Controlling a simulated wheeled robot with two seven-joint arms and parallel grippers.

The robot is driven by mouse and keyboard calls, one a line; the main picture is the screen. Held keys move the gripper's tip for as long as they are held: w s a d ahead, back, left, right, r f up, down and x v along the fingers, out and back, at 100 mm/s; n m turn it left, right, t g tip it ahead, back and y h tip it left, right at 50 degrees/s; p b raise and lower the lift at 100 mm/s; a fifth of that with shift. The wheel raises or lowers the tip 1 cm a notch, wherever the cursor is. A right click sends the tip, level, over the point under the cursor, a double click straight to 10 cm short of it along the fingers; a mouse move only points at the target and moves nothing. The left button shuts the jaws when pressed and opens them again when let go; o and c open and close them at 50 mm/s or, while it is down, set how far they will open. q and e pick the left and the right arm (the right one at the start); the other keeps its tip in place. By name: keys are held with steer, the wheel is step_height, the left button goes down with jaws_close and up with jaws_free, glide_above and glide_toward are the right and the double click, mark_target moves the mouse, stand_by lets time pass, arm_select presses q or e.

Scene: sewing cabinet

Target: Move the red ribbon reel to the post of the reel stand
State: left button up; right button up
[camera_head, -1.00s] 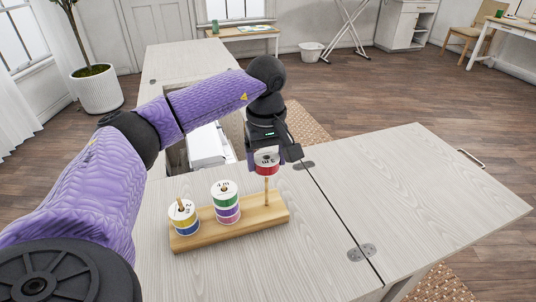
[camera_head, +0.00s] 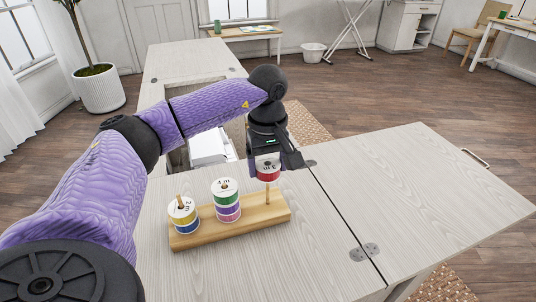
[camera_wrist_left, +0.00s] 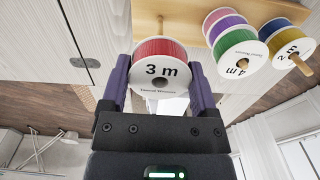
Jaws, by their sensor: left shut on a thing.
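The red ribbon reel (camera_head: 268,173), with white flanges marked "3 m", is held between the fingers of my left gripper (camera_head: 267,167). The gripper is shut on it; the reel also shows between the fingers in the left wrist view (camera_wrist_left: 160,48). The reel stand (camera_head: 250,222) is a wooden bar on the table. Its right-hand post (camera_head: 267,195) shows directly below the reel. The reel hides the post's top, so I cannot tell whether the post has entered the hole. My right gripper is not in view.
On the stand's middle post is a stack of green, purple and pink reels (camera_head: 226,200). Yellow and blue reels (camera_head: 183,217) are on the left post. The hinged tabletop (camera_head: 410,200) to the right is clear. A cabinet opening with a white machine (camera_head: 208,147) lies behind.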

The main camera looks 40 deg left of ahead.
arm_select(q)
steer(key=shift+f+b, duration=0.3)
steer(key=shift+f, duration=0.25)
steer(key=shift+f+b, duration=0.3)
steer(key=shift+f, duration=0.25)
steer(key=o, duration=1.1)
